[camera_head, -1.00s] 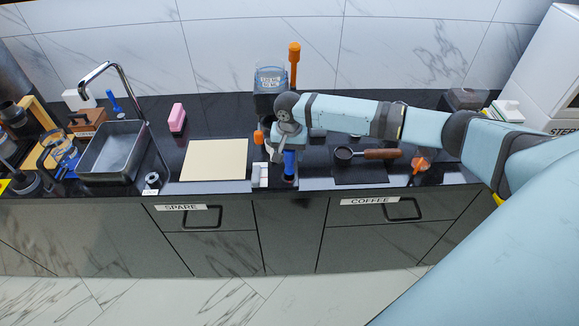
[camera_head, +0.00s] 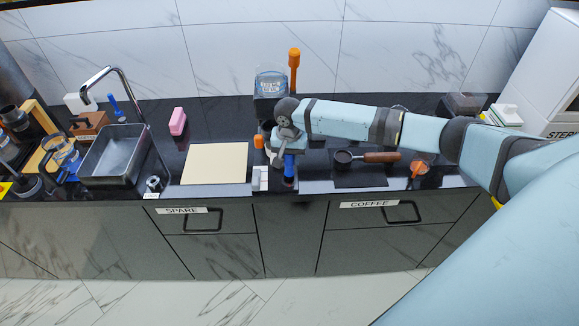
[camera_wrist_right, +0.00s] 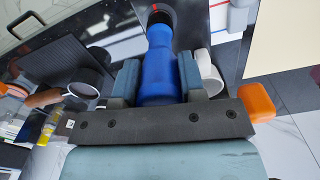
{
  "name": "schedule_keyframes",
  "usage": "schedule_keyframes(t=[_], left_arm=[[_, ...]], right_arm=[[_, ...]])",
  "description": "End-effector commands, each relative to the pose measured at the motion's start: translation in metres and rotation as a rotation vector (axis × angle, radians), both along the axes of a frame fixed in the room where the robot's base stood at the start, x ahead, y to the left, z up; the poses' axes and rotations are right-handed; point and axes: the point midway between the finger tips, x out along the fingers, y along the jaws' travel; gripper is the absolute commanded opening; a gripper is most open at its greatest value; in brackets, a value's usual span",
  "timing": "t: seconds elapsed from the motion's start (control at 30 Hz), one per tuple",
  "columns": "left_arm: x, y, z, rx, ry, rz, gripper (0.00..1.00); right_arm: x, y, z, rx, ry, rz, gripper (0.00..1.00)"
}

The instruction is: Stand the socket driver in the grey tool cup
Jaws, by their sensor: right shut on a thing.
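My right gripper (camera_wrist_right: 158,82) is shut on a blue handle, which I take to be the socket driver (camera_wrist_right: 158,55). A dark round part with a red mark shows at its far end. In the head view the socket driver (camera_head: 289,168) is roughly upright below my right gripper (camera_head: 288,150), near the counter's front edge. Whether its lower end touches anything I cannot tell. A pale round-edged thing (camera_wrist_right: 210,72) lies just beside the fingers in the wrist view. I cannot make out the grey tool cup for certain. My left gripper is not in view.
A white block (camera_head: 262,178) and a beige board (camera_head: 214,163) are left of the gripper. An orange thing (camera_head: 258,142) is close by. A wooden-handled portafilter (camera_head: 342,157) lies to the right. A clear-topped container (camera_head: 270,84) and a tall orange handle (camera_head: 294,62) stand behind.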

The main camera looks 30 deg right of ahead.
Motion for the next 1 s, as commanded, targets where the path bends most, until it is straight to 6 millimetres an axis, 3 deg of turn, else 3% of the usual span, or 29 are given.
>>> schedule_keyframes(t=[0.4, 1.0], left_arm=[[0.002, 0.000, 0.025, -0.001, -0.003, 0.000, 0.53], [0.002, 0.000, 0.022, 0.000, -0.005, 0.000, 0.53]], right_arm=[[0.000, 0.000, 0.021, 0.001, 0.001, 0.000, 0.00], [0.000, 0.000, 0.042, -0.001, 0.001, 0.000, 0.00]])
